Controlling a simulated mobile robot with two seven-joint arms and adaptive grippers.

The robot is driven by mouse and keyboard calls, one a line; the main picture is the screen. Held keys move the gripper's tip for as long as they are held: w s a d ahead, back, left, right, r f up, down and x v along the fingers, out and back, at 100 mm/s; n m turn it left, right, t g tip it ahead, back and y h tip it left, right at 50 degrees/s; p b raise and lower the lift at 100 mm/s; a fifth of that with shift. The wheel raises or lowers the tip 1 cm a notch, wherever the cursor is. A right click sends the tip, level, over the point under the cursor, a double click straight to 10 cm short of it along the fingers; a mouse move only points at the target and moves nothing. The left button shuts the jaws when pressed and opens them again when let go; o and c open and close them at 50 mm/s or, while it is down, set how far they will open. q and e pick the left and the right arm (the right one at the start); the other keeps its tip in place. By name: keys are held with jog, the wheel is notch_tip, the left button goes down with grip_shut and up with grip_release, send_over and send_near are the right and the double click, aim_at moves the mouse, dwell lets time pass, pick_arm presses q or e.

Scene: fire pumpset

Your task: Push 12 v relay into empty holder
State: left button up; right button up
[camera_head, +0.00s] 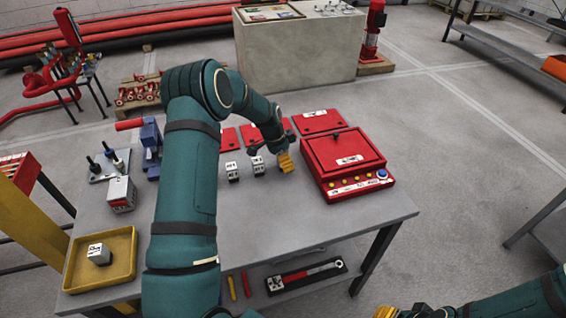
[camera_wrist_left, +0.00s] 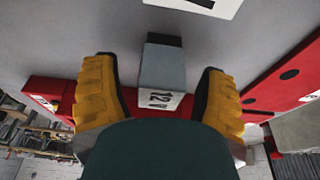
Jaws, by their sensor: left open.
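A grey block with a white label reading "12" (camera_wrist_left: 162,78), apparently the 12 V relay, stands between the two yellow fingers of my left gripper (camera_wrist_left: 161,95) in the left wrist view. The fingers are open, with a gap on each side of the block. In the head view my left gripper (camera_head: 284,160) is low over the table beside two small labelled blocks, one nearer (camera_head: 258,165) and one farther left (camera_head: 232,171). I cannot tell which of them is the relay. The empty holder cannot be made out. My right gripper (camera_head: 386,312) shows only partly at the bottom edge.
A red control box (camera_head: 345,160) stands just right of my left gripper on the grey table (camera_head: 290,215). Flat red panels (camera_head: 322,121) lie behind. A yellow tray (camera_head: 125,258) with a grey cube is at the left. The table front is clear.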

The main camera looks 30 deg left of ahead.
pick_arm(q)
jog(key=shift+w+f, duration=0.1)
jog(key=shift+f, duration=0.2)
grip_shut()
jog(key=shift+r, duration=0.1)
